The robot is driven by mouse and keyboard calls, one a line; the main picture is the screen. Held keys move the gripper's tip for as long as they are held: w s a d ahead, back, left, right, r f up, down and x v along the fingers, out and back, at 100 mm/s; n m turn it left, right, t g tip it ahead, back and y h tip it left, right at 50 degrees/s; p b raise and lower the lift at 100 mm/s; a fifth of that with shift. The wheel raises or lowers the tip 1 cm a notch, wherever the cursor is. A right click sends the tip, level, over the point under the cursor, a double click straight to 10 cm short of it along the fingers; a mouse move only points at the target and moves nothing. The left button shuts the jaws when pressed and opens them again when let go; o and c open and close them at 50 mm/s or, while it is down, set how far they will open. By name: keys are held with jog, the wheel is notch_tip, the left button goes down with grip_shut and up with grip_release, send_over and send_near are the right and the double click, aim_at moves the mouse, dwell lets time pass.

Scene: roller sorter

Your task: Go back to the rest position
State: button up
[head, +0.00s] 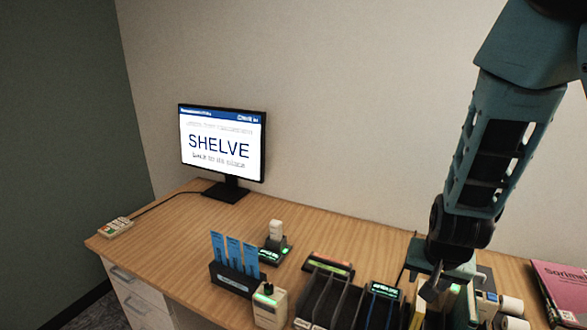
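My gripper (437,283) hangs low at the right of the head view, at the lower end of my teal and black arm. It is over or beside the upright items at the right end of the dark slotted rack (338,297). Its fingers are small and partly merge with the items behind them, so I cannot tell whether they are open or hold anything.
A monitor (222,145) reading "SHELVE" stands at the back of the wooden desk (165,250). Blue cards (234,252) stand in a black holder. White devices, a pink book (562,288) and white rolls (500,305) crowd the front right. The desk's left part is mostly clear.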

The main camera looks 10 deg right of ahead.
jog(key=s+a+r+n+g+y+b, duration=0.15)
jog(key=s+a+n+y, duration=0.35)
jog(key=a, duration=0.8)
jog(key=s+a+r+n, duration=0.2)
jog(key=s+n, duration=0.1)
jog(key=s, duration=0.1)
jog(key=s+a+r+n+g+h, duration=0.1)
jog(key=s+a+r+n, duration=0.1)
jog(key=s, duration=0.3)
jog(key=s+a+r+n+g+h+b, duration=0.1)
jog(key=s+a+r+n, duration=0.1)
jog(key=s+n, duration=0.2)
jog(key=shift+s+a+r, duration=0.15)
jog(key=shift+s+a, duration=0.2)
jog(key=shift+a, duration=0.05)
